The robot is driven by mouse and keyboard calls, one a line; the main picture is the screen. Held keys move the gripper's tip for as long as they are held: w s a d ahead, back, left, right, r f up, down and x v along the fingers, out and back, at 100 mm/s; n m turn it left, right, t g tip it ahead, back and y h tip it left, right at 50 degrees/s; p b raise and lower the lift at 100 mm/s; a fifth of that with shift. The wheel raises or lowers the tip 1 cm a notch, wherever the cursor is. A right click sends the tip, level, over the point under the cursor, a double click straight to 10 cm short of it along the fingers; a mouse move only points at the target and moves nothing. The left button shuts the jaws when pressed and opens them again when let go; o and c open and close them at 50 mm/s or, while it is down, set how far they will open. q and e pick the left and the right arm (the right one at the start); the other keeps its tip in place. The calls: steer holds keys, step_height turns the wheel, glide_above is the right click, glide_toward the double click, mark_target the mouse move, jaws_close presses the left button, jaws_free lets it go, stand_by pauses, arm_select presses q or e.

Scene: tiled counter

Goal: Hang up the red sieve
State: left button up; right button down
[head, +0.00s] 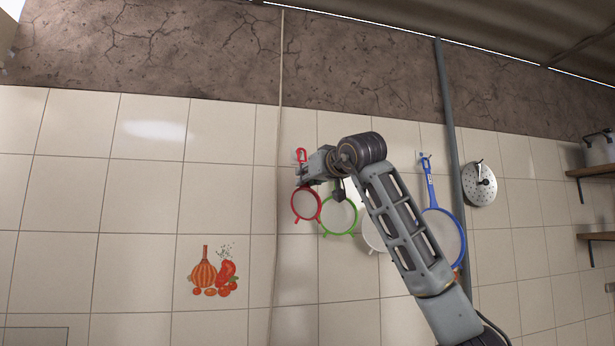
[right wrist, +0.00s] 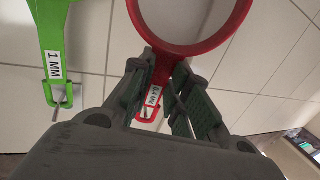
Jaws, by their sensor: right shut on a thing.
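The red sieve (head: 306,219) is upright against the tiled wall, its round mesh end down and its looped handle end up. My right gripper (head: 304,174) is shut on its handle. In the right wrist view the red sieve (right wrist: 217,48) has its handle between the two fingers, with a white label and the red end loop showing. A small grey hook piece seems to show at that loop; I cannot tell whether the hook bears the sieve. My left gripper is not in view.
A green sieve (head: 339,231) hangs just right of the red one; its loop is on a hook in the right wrist view (right wrist: 52,60). A white sieve (head: 373,237) is partly behind my arm. A blue sieve (head: 457,231) and a metal skimmer (head: 480,191) hang further right.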

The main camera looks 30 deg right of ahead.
steer(key=shift+w+d, duration=0.15)
steer(key=shift+w, duration=0.45)
steer(key=shift+w+d+f, duration=0.15)
steer(key=shift+w+f, duration=0.2)
steer(key=shift+w, duration=0.05)
steer(key=shift+w+f, duration=0.15)
stand_by(0.4)
steer(key=c, duration=1.3)
jaws_free()
steer(key=s, duration=1.2)
steer(key=shift+d+r, duration=0.15)
steer(key=shift+r, duration=0.1)
